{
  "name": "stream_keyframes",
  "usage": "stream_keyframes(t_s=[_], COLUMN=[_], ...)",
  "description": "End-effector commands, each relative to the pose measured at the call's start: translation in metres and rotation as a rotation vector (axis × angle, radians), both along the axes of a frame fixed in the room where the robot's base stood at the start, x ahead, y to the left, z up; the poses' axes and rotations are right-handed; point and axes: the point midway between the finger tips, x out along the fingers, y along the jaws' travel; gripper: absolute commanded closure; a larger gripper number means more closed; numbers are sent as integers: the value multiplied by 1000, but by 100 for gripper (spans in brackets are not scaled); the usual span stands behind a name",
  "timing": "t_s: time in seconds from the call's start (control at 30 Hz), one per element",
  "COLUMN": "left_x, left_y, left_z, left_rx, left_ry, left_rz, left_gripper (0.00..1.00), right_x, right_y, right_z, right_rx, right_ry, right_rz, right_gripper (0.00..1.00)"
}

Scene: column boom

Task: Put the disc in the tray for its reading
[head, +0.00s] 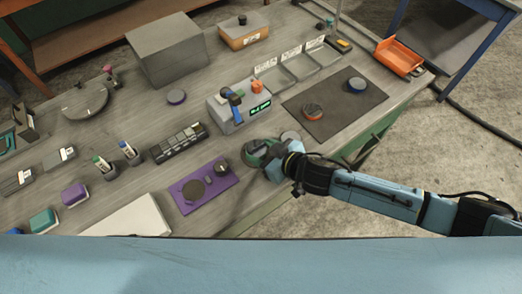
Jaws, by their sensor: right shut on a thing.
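My right gripper (272,162) is at the table's front edge, shut on a dark round disc with a green edge (257,149); the fingers partly hide it. A row of shallow grey trays (285,76) with white label cards lies beyond the gauge; the card text is not legible. My left gripper is not in view.
A flat grey round piece (290,136) lies just behind my right gripper. A purple plate (209,193) with dark round parts lies to its left, with a black segmented box (179,143) behind. An orange bin (397,57) is at the far right corner. A grey block (167,50) stands at the back.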

Motion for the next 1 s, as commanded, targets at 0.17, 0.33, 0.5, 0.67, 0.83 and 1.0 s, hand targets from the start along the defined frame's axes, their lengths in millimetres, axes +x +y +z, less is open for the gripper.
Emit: stream_keyframes(t_s=[0.17,0.33,0.5,0.67,0.83,1.0], left_x=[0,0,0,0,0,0], left_y=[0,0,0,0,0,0], left_z=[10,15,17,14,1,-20], left_rx=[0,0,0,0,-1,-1], left_ry=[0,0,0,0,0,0], left_rz=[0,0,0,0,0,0], left_gripper=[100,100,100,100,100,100], right_x=[1,1,1,2,8,18], right_y=[1,1,1,0,-12,-52], right_z=[41,72,89,93,104,125], right_rx=[5,4,3,6,21,32], right_ry=[-6,-5,-6,-5,-10,-17], right_rz=[3,4,2,-12,-108,-306], right_gripper=[86,86,86,86,86,86])
